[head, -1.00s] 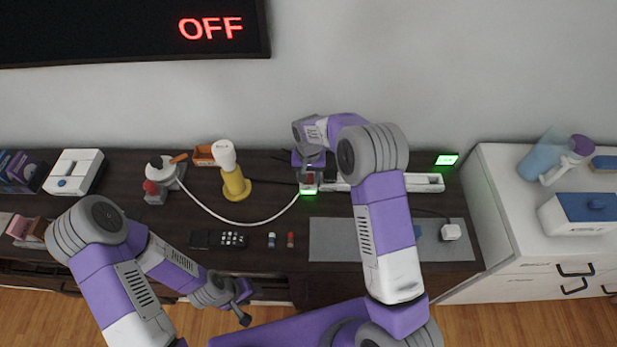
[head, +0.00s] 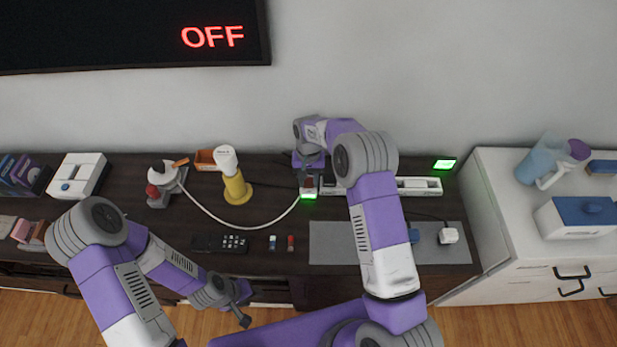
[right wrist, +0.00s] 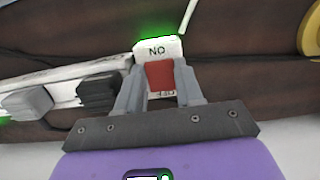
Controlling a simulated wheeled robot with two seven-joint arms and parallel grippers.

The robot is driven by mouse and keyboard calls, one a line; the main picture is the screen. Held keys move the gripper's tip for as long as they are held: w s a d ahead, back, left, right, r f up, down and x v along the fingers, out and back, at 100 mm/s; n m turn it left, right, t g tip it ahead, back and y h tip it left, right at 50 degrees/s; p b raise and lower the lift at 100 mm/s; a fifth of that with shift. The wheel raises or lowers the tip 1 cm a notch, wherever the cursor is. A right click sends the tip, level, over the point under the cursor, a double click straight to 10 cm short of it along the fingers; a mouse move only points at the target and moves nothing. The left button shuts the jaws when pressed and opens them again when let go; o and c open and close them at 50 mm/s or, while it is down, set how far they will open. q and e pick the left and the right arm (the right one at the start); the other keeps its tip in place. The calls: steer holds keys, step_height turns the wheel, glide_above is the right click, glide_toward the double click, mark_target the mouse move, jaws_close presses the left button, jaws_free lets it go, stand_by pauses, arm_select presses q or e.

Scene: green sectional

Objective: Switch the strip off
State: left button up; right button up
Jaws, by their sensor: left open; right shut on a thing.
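The white power strip (head: 420,184) lies along the back of the dark cabinet, partly hidden behind my right arm. Its left end carries a red rocker switch (right wrist: 160,75) with lettering on both sides, "ON" upside down in the right wrist view and "OFF" partly hidden. A green light glows at that end. My right gripper (right wrist: 160,92) is at the switch end of the strip, its fingers on both sides of the red rocker, shut on the switch end. My left gripper (head: 243,303) is open and empty in front of the cabinet's front edge.
A grey plug and a black plug (right wrist: 98,90) sit in the strip beside the switch. A yellow lamp-like object (head: 236,187), a remote (head: 220,243) and a grey mat (head: 330,243) share the cabinet top. A small screen (head: 444,164) glows green. The wall screen (head: 130,35) reads OFF.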

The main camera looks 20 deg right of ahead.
mark_target(309, 178)
steer(key=shift+w+g, duration=0.2)
steer(key=shift+g, duration=0.3)
steer(key=o, duration=0.8)
steer(key=shift+c, duration=0.2)
steer(key=p+v, duration=0.1)
steer(key=v, duration=0.6)
steer(key=shift+w+d+r+p, duration=0.1)
steer(key=shift+d+r+p, duration=0.1)
steer(key=shift+r+p, duration=0.15)
